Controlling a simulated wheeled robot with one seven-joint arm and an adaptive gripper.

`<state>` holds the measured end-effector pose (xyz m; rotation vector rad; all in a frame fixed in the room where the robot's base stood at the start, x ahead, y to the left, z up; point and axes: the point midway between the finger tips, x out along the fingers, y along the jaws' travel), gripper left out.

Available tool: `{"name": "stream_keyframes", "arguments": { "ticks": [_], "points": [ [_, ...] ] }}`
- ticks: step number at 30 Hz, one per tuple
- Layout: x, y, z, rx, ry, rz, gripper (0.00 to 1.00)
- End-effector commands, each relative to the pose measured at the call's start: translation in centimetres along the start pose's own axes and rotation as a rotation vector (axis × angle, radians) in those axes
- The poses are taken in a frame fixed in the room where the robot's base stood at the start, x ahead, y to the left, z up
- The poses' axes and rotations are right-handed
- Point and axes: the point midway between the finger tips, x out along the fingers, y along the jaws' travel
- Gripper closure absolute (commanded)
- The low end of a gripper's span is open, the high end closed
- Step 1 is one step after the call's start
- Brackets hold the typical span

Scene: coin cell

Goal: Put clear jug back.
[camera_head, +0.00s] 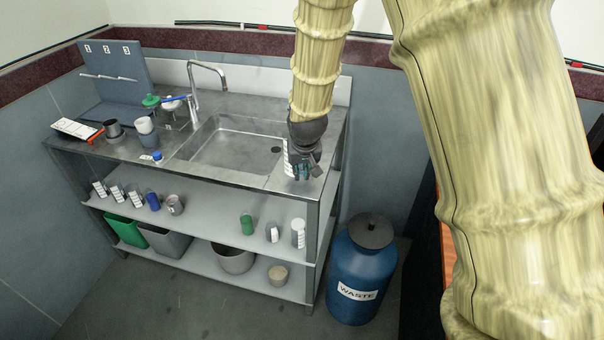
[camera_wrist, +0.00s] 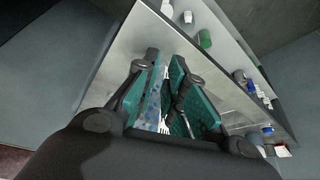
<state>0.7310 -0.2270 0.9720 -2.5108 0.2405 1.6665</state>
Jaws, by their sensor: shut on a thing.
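My gripper (camera_head: 303,170) is at the right end of the steel counter, right of the sink. Its teal-lined fingers (camera_wrist: 172,98) are shut on a see-through thing, which I take to be the clear jug. White scale marks of the clear jug (camera_head: 288,157) show just left of the fingers in the head view. In the wrist view, small white marks of the jug (camera_wrist: 164,126) show between the fingers. Most of its outline is hidden or too transparent to make out. I cannot tell whether its base touches the counter.
The sink (camera_head: 225,145) and tap (camera_head: 195,85) are left of my gripper. Cups (camera_head: 147,130) and a rack (camera_head: 115,75) stand at the counter's left. The shelf (camera_head: 210,209) below holds bottles and marked vessels, with free room mid-shelf. A blue waste drum (camera_head: 358,275) stands at right.

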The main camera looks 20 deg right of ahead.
Motion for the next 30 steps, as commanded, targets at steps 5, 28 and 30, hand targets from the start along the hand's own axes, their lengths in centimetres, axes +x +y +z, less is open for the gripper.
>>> {"name": "stream_keyframes", "arguments": {
  "ticks": [5, 28, 30],
  "points": [
    [0.4, 0.4, -0.5, -0.001, 0.0, 0.0, 1.0],
    [3.7, 0.5, 0.9, -0.001, 0.001, 0.0, 1.0],
    [3.8, 0.5, 1.0, -0.001, 0.001, 0.0, 1.0]
  ]
}}
